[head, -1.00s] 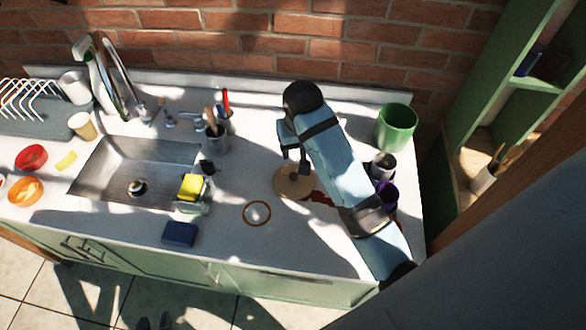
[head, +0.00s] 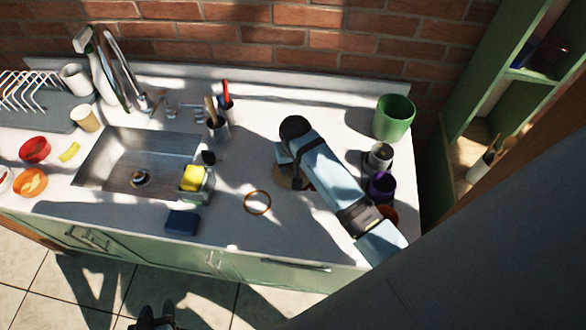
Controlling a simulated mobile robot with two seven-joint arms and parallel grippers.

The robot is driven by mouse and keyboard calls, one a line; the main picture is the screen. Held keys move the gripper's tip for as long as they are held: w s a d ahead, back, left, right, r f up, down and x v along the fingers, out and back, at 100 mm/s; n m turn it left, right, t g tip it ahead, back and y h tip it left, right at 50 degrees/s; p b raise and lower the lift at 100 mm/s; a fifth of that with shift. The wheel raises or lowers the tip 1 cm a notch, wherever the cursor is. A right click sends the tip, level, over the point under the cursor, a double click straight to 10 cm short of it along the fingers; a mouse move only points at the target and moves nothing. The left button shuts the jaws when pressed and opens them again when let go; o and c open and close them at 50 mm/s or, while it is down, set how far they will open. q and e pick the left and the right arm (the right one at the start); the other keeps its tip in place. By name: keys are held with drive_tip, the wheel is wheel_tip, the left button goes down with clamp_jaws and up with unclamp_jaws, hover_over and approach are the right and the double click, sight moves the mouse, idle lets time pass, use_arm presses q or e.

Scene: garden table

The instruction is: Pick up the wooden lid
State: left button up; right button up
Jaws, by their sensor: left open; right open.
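The round wooden lid (head: 282,180) lies on the white counter right of the sink. My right arm covers most of it, and only its left part shows. My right gripper (head: 297,174) points down at the lid from close above. It is open, but its fingers are largely hidden by the arm, and I cannot tell whether they touch the lid. My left gripper (head: 156,317) shows at the bottom edge of the head view, in front of the counter and far from the lid. It is open and empty.
A green pot (head: 394,118), a metal cup (head: 380,157) and a purple cup (head: 380,187) stand right of my arm. The utensil holder (head: 218,131) and yellow sponge (head: 193,179) are left. Bare counter lies behind the lid.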

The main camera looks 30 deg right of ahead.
drive_tip(key=shift+f, duration=0.15)
drive_tip(key=c, duration=1)
drive_tip(key=shift+c, duration=0.3)
